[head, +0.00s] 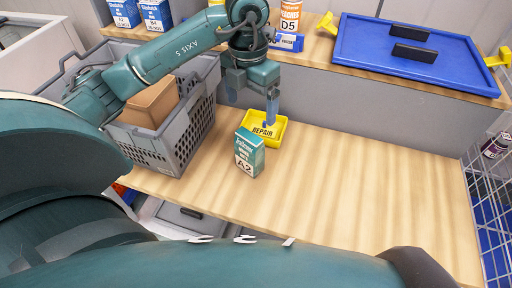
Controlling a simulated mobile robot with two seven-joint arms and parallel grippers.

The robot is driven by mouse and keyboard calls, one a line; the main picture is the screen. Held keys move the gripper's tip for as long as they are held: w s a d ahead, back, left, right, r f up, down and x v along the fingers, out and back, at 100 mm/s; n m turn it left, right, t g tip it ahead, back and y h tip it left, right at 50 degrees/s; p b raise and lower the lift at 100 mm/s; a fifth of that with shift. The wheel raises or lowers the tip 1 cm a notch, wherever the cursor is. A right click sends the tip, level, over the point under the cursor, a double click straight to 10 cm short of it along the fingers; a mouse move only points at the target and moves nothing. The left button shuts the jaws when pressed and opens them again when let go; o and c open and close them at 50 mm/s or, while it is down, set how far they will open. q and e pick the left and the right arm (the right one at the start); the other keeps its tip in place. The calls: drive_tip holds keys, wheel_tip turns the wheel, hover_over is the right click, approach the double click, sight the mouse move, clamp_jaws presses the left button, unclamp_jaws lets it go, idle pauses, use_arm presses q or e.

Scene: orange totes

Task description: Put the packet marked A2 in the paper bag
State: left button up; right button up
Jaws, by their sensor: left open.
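The packet marked A2 (249,153), a teal and white box, stands upright on the wooden worktop. My left gripper (253,101) is open and empty, above and behind the packet, with one finger in front of the yellow tray as seen here. A brown, box-like thing (151,101) sits inside the grey crate at the left; it may be the paper bag, but I cannot tell, as my left arm covers part of it. My right gripper is not in view.
The grey crate (186,140) stands left of the packet. A blue tray (417,54) and a bottle marked D5 (290,17) stand on the raised back shelf. The worktop's right side is clear.

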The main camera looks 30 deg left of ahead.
sight(249, 135)
use_arm(q)
drive_tip(key=shift+a+f, duration=0.3)
drive_tip(key=shift+f, duration=0.05)
drive_tip(key=f, duration=1.2)
drive_tip(key=shift+s+f+p, duration=0.1)
drive_tip(key=shift+s+p, duration=0.1)
drive_tip(key=shift+p, duration=0.2)
drive_tip(key=c, duration=1.2)
